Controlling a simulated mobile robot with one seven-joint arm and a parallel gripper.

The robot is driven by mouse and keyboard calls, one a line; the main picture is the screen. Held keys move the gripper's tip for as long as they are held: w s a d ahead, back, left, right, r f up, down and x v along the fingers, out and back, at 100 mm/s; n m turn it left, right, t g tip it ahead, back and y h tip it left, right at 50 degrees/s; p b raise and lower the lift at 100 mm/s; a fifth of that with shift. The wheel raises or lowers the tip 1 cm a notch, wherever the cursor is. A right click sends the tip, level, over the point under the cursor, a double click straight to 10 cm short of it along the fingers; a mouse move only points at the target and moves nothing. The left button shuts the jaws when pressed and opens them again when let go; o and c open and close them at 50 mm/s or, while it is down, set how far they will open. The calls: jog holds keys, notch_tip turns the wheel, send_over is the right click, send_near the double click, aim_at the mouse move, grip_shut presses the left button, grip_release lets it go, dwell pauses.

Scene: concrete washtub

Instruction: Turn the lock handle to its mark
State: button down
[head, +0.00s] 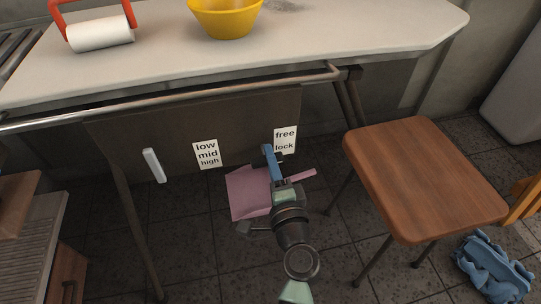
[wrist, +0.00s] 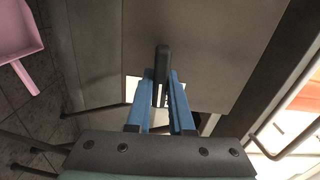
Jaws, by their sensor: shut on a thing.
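The lock handle (wrist: 163,58) is a dark, narrow bar on the brown panel in the wrist view. My gripper (wrist: 161,78) has its blue fingers on both sides of the handle and is shut on it. In the head view my gripper (head: 268,152) reaches the panel just left of the white label reading "free" and "lock" (head: 285,136). There the handle is mostly hidden by my gripper, so its exact angle against the words is hard to tell. In the wrist view the label is mostly covered by the handle and fingers.
A pale handle (head: 154,165) is left of a "low mid high" label (head: 207,154) on the same panel. A metal rail (head: 200,101) runs above. A wooden stool (head: 420,175) stands close on the right. A pink dustpan (head: 247,193) is on the floor below.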

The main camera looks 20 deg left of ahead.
jog(key=shift+f+m, duration=0.1)
jog(key=shift+m, duration=0.3)
jog(key=c, duration=0.8)
grip_release()
jog(key=p+v, duration=0.3)
jog(key=v, duration=1)
